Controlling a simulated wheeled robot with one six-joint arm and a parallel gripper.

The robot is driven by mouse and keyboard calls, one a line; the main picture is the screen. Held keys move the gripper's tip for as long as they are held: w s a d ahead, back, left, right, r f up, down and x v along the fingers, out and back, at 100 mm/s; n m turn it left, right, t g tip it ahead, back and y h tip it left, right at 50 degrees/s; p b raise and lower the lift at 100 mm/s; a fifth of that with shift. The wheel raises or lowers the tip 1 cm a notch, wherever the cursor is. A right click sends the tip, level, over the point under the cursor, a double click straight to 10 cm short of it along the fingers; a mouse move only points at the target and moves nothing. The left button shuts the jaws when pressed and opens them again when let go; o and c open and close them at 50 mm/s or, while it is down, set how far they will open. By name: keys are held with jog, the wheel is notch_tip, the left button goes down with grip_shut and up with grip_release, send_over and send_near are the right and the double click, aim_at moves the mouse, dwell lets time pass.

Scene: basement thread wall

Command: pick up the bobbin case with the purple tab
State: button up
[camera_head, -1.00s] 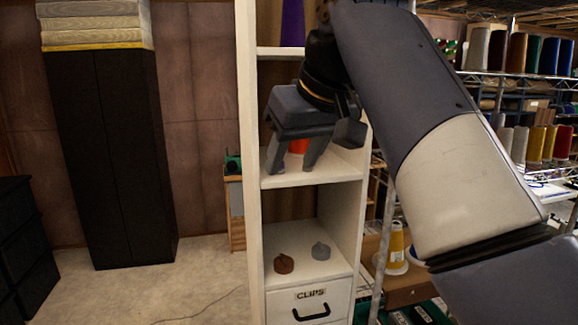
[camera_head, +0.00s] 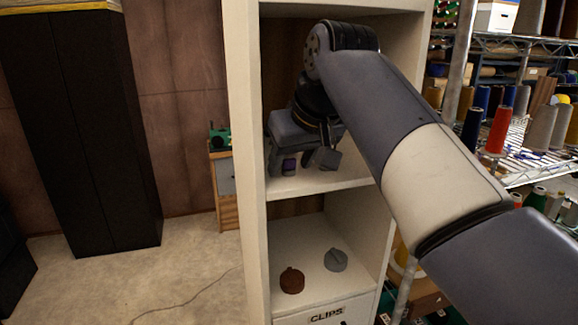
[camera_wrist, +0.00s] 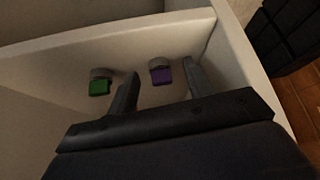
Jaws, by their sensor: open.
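The bobbin case with the purple tab (camera_wrist: 160,74) is a small grey round piece on the white shelf. It lies between the two fingers of my open gripper (camera_wrist: 160,68) in the wrist view, with the fingers apart from it. It also shows in the head view (camera_head: 289,166), between the finger ends. A similar case with a green tab (camera_wrist: 100,82) is left of the left finger in the wrist view. My gripper also shows in the head view (camera_head: 292,170), inside the middle shelf space, its fingers pointing down and nothing held.
The white shelf unit's side wall (camera_head: 246,180) and shelf board (camera_head: 340,176) bound the space around my gripper. A brown piece (camera_head: 292,280) and a grey piece (camera_head: 335,260) lie on the shelf below. A wire rack with thread cones (camera_head: 497,130) stands at right.

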jog(key=c, duration=1.1)
jog(key=shift+o, duration=0.2)
jog(key=shift+s+r, duration=0.1)
jog(key=shift+r, duration=0.1)
